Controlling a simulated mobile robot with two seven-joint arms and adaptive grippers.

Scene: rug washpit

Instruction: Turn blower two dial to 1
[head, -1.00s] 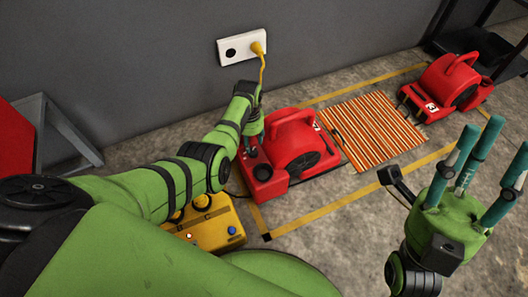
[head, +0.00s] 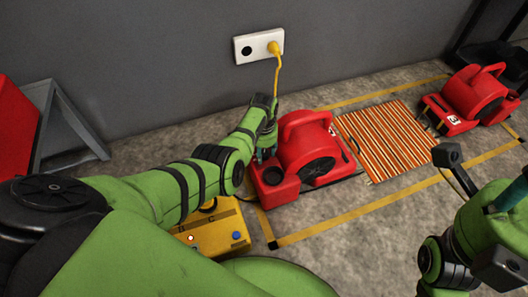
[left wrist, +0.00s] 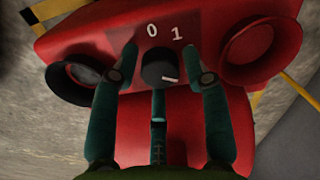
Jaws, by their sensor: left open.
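The nearer red blower (head: 312,145) stands on the floor below the wall outlet. My left gripper (head: 266,152) reaches down onto its left end. In the left wrist view a dark round dial (left wrist: 158,67) sits on the red panel, with a white mark at its lower right side. The printed 0 and 1 (left wrist: 165,32) are beyond the dial. My left gripper (left wrist: 160,66) is open, its teal fingers spread around the dial; contact is unclear. My right gripper (head: 508,195) is at the right edge, its fingers mostly cut off.
A second red blower (head: 468,99) stands farther right, past a striped rug (head: 385,138). Yellow floor tape (head: 350,215) borders them. A yellow box (head: 215,232) is partly behind my left arm. A yellow cord (head: 277,78) hangs from the wall outlet (head: 258,46).

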